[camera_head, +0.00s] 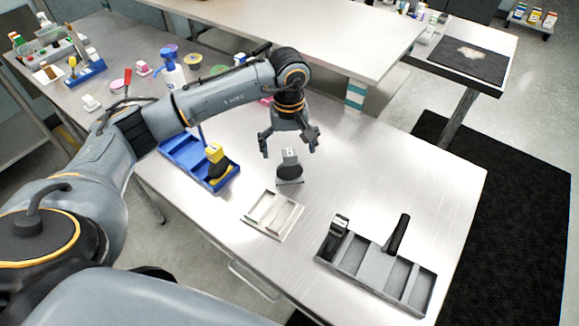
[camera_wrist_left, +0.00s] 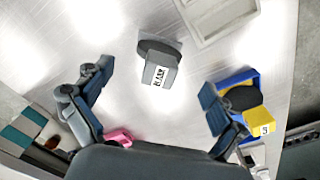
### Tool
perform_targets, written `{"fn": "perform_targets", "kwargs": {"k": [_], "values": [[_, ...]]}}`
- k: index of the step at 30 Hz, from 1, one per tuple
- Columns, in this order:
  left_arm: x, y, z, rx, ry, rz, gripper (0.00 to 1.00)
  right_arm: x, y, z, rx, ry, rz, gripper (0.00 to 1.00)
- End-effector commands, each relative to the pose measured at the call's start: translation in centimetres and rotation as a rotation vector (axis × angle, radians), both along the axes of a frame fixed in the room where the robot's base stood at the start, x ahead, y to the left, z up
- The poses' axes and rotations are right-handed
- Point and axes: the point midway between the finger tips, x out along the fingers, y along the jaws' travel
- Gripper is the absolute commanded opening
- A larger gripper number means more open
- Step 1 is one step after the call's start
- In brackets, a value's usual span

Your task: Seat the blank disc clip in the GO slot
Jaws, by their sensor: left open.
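A grey disc clip (camera_head: 289,165), a block with a white label on a dark disc, stands on the metal table. In the left wrist view it (camera_wrist_left: 157,66) lies ahead of the fingers, and its small dark lettering is hard to read. My left gripper (camera_head: 289,146) is open above the clip, its fingers apart on either side in the head view and empty. It also shows in the left wrist view (camera_wrist_left: 155,100). No slot marked GO is readable. A pale tray (camera_head: 247,216) with two long recesses lies in front of the clip. My right gripper is out of view.
A grey slotted tray (camera_head: 375,291) at the right holds a dark clip (camera_head: 335,235) and a black upright piece (camera_head: 398,234). A blue tray (camera_head: 176,149) with a yellow clip (camera_head: 216,158) lies to the left. The table right of the grey clip is clear.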

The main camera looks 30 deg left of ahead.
Motion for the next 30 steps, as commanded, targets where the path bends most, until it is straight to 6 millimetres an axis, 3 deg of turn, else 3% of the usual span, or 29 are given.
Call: {"fn": "perform_targets", "kwargs": {"k": [5, 12, 18, 24, 26, 30], "values": [[-0.1, 0.0, -1.0, -0.001, 0.002, 0.001, 0.95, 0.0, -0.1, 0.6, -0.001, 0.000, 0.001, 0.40], [-0.3, -0.3, -3.7, -0.002, 0.004, 0.001, 0.95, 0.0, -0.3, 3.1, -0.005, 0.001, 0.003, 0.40], [-0.2, -0.3, -5.9, -0.002, 0.000, 0.001, 0.95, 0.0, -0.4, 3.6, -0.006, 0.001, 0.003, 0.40], [-0.1, -0.3, -6.1, -0.002, -0.002, 0.000, 0.95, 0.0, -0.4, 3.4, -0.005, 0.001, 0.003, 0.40], [-0.1, -0.3, -6.1, -0.002, -0.002, 0.000, 0.87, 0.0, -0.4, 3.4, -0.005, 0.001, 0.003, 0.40], [-0.1, -0.2, -6.0, -0.002, -0.001, 0.001, 0.58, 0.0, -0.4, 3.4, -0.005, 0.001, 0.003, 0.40]]}}
